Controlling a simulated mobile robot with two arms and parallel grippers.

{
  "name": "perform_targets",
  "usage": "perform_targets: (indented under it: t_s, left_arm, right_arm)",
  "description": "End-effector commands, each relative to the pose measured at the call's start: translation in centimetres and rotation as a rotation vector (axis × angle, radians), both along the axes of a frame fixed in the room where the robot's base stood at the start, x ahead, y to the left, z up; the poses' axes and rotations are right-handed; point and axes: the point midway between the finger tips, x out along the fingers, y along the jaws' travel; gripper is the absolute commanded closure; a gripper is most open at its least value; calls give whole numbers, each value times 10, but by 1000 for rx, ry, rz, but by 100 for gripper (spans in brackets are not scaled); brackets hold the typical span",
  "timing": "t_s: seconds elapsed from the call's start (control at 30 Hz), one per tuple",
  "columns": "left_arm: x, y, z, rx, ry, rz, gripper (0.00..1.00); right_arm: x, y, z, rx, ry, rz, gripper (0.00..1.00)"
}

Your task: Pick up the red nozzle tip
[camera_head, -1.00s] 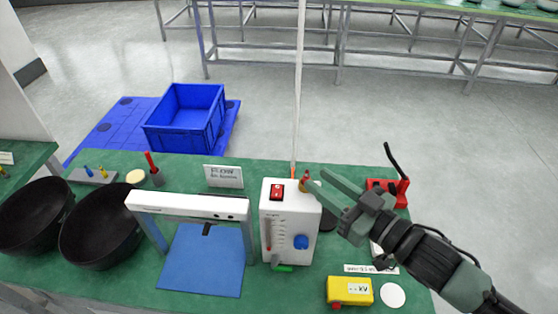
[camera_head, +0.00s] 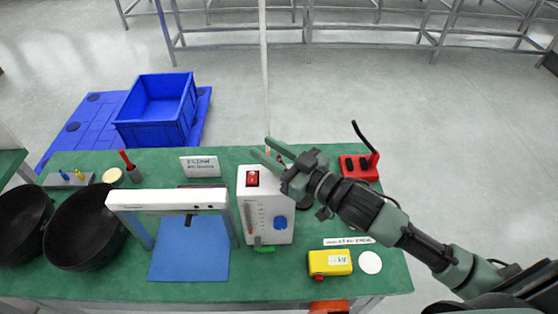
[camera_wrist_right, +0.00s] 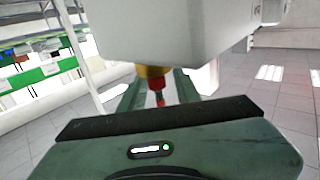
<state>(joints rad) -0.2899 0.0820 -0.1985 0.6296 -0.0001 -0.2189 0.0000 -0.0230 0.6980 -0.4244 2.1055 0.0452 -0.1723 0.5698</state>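The red nozzle tip (camera_wrist_right: 157,86) shows in the right wrist view, with a brass-coloured collar (camera_wrist_right: 152,71) against the white unit (camera_wrist_right: 175,30). My right gripper (camera_head: 262,147) has its two fingers apart at the top of the white unit (camera_head: 262,220) in the head view. In the wrist view the fingers stand on either side of the red tip; I cannot tell whether they touch it. In the head view only a bit of red shows between the fingers. My left gripper is not in view.
A white frame (camera_head: 165,200) over a blue mat (camera_head: 190,258) stands left of the unit, with black bowls (camera_head: 85,230) further left. A red stand (camera_head: 358,168) and a yellow box (camera_head: 330,262) are on the right. A thin pale pole rises behind the unit.

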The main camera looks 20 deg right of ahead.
Motion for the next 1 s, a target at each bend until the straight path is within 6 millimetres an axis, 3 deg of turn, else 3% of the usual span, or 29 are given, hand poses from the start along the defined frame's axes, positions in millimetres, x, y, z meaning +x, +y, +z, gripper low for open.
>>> perform_targets:
  t_s: [0.13,0.23,0.27,0.73,0.87,1.0]
  left_arm:
    - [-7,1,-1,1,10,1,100]
    - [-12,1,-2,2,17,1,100]
    - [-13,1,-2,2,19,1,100]
    - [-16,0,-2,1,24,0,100]
    - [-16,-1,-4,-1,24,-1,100]
    - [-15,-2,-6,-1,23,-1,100]
  right_arm:
    - [0,0,-1,0,0,0,70]
    - [0,0,-1,0,0,0,98]
    - [0,0,-1,0,0,0,100]
    - [0,0,6,0,-2,0,100]
    - [0,-1,19,-2,-5,0,100]
    - [0,-1,48,-3,-9,1,100]
